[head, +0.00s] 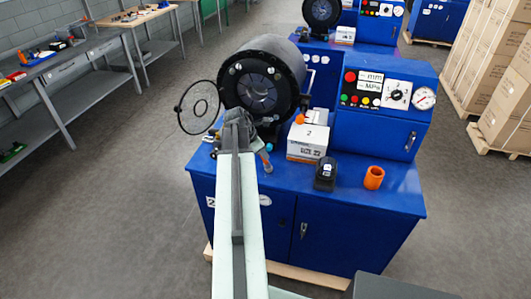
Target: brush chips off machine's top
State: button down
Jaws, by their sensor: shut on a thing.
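The blue machine's top (385,197) spreads below and right of my gripper. The black round crimper head (262,78) stands at its back left. My gripper (240,122) is over the top's left part, just in front of the crimper head. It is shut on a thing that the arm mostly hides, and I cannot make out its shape. A thin piece with a blue end and a reddish end (266,162) shows just right of the gripper; I cannot tell whether it is held. I can make out no chips at this size.
A white box (308,142), a black device (325,174) and an orange cup (374,178) stand on the top. A control panel (384,100) rises behind them. A thin black ring (199,107) is left of the crimper head.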

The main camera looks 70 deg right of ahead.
jog(key=shift+w+d, duration=0.8)
jog(key=shift+w, duration=1.15)
jog(key=s, duration=0.8)
jog(key=shift+d, duration=0.2)
jog(key=shift+f, duration=0.1)
notch_tip(320, 180, up, 6)
jog(key=p, duration=0.5)
jog(key=shift+p, duration=0.4)
